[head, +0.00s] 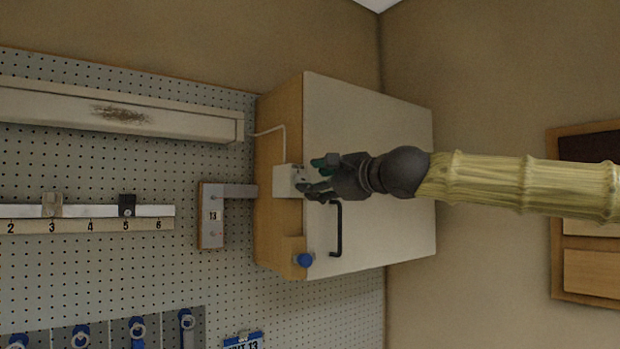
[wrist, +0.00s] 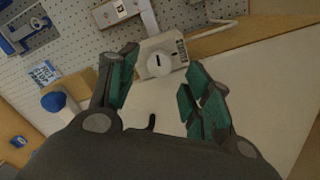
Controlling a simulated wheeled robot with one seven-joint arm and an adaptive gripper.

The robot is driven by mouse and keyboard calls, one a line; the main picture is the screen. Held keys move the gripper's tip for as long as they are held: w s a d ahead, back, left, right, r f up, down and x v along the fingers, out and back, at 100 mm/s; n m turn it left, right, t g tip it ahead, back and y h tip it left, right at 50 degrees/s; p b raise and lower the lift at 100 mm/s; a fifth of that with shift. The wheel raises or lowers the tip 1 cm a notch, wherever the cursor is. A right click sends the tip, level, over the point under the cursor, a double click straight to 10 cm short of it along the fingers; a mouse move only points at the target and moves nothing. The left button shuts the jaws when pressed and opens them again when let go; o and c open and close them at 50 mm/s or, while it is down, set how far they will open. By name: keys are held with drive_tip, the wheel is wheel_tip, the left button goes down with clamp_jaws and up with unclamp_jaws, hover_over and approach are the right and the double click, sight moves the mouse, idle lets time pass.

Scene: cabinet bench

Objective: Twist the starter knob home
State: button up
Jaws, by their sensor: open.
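The starter knob (wrist: 158,64) is a round white dial with a short dark mark, on a white box (wrist: 171,46) at the cabinet edge. In the head view the same box (head: 284,181) shows on the cabinet's left side, and my gripper hides most of the knob. My gripper (wrist: 162,62) is open, with one teal-padded finger on each side of the knob in the wrist view. The knob shows between the fingertips, and I see no clear contact. In the head view my gripper (head: 306,178) reaches the box from the right.
The cabinet (head: 370,130) carries a black handle (head: 338,230) just below my gripper and a blue knob (head: 305,260) lower left. A bracket marked 13 (head: 212,216) stands left of the box. A white cable (head: 284,140) runs up from it. The pegboard (head: 120,270) holds rails and blue-handled tools.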

sight(307, 180)
drive_tip(key=shift+x, duration=1.45)
drive_tip(key=shift+w, duration=0.1)
drive_tip(key=c, duration=1)
